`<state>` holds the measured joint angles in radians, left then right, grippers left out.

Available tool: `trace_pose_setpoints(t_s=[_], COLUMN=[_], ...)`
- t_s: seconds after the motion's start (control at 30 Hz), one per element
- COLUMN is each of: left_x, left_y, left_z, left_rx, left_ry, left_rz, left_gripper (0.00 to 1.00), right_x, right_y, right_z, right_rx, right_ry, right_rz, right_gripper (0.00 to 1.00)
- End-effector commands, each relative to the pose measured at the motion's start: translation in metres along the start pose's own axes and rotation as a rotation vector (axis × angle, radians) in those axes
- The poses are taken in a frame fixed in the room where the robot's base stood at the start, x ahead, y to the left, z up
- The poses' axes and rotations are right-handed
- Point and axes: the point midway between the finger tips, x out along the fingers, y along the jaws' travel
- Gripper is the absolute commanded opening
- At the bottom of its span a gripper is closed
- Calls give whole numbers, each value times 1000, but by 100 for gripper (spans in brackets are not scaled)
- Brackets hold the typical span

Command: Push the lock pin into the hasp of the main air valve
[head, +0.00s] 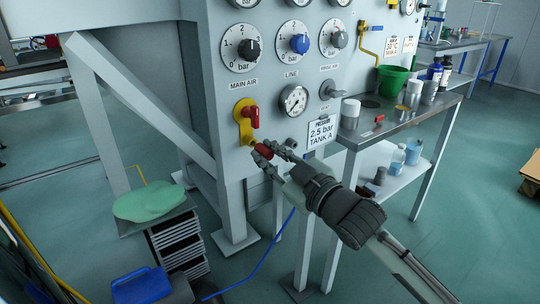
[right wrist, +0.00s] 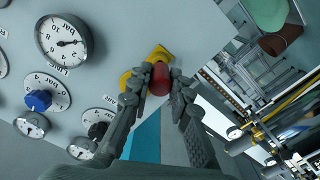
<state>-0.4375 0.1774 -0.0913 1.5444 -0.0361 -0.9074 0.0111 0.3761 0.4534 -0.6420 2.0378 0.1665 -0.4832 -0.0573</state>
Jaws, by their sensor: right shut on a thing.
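The main air valve (head: 243,116) is a yellow fitting with a red handle (head: 253,117) on the grey panel, below the MAIN AIR gauge. My right gripper (head: 262,154) is at the lower end of the valve, shut on the red lock pin (right wrist: 160,77). In the right wrist view the pin's round red head sits between the two fingertips, and the yellow hasp (right wrist: 155,56) shows right behind it. The pin's shaft is hidden, so I cannot tell how far it is in the hasp. My left gripper is not in view.
A small pressure gauge (head: 294,100) and a vent knob (head: 327,90) are right of the valve. A steel bench (head: 392,118) with a green bucket (head: 391,80) and cups stands at the right. A blue hose (head: 255,280) runs along the floor.

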Motion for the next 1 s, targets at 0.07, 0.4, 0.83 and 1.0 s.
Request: trace_pose_setpoints(t_s=[0.07, 0.4, 0.83, 1.0], left_x=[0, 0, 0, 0], left_y=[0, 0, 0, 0], left_z=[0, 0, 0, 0], left_rx=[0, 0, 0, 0], left_ry=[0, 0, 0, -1], left_rz=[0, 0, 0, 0], left_gripper=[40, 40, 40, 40], right_x=[2, 9, 19, 21], right_y=[0, 0, 0, 0], right_z=[-1, 0, 0, 0], right_rx=[0, 0, 0, -1], right_ry=[1, 0, 0, 0], right_rz=[0, 0, 0, 0], right_gripper=[0, 0, 0, 24])
